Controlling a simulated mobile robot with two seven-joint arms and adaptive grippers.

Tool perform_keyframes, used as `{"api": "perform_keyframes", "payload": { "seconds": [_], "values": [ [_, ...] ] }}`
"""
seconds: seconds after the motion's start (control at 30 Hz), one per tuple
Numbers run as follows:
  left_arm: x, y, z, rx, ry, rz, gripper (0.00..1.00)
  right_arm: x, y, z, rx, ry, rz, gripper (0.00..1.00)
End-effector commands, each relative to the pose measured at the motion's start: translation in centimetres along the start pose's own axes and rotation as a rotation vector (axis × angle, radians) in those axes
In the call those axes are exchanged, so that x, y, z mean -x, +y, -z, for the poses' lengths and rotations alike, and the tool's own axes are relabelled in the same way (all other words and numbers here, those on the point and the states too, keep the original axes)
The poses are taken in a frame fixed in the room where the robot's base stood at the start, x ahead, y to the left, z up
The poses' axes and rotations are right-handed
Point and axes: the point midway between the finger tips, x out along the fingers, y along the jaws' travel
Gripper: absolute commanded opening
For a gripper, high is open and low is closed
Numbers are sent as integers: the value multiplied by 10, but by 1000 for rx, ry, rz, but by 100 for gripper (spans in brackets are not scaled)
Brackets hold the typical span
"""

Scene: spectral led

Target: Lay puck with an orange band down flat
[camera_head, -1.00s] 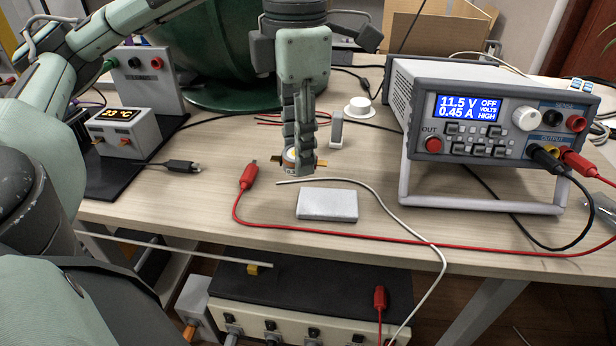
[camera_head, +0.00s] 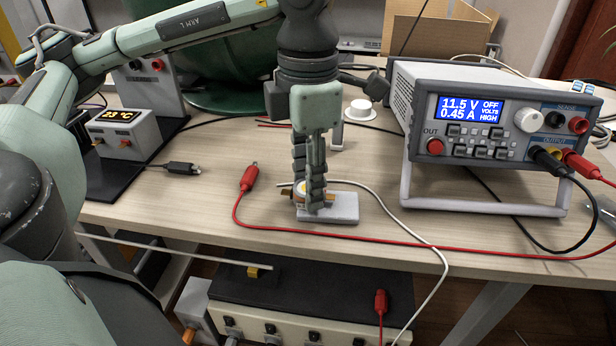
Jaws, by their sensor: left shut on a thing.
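My left gripper (camera_head: 314,200) is shut on the puck with an orange band (camera_head: 301,192), just over the left part of a flat light-grey block (camera_head: 342,209) on the bench. The fingers hide much of the puck. It looks tilted or on edge, with a pale face and a brownish-orange rim showing; I cannot tell its exact tilt or whether it touches the block. My right gripper is not in view.
A power supply (camera_head: 480,75) stands on the right. A red lead (camera_head: 290,230) and a white cable (camera_head: 400,215) run close around the block. A white round piece (camera_head: 360,109) and a grey upright piece (camera_head: 337,134) stand behind. Bare wood (camera_head: 150,215) lies on the left.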

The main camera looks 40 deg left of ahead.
Motion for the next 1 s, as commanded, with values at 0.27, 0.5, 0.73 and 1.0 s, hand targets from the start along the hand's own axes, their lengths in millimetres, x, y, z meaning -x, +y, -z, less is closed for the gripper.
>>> {"api": "perform_keyframes", "payload": {
  "seconds": [0.27,0.5,0.73,1.0],
  "values": [
    [0,0,0,0,0,0,57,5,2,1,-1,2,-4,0],
    [1,0,0,0,0,0,57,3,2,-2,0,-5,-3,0],
    [24,0,-1,-1,-4,-1,57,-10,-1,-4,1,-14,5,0],
    [90,0,-1,-1,-5,-2,57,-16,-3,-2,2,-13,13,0]
  ]
}}
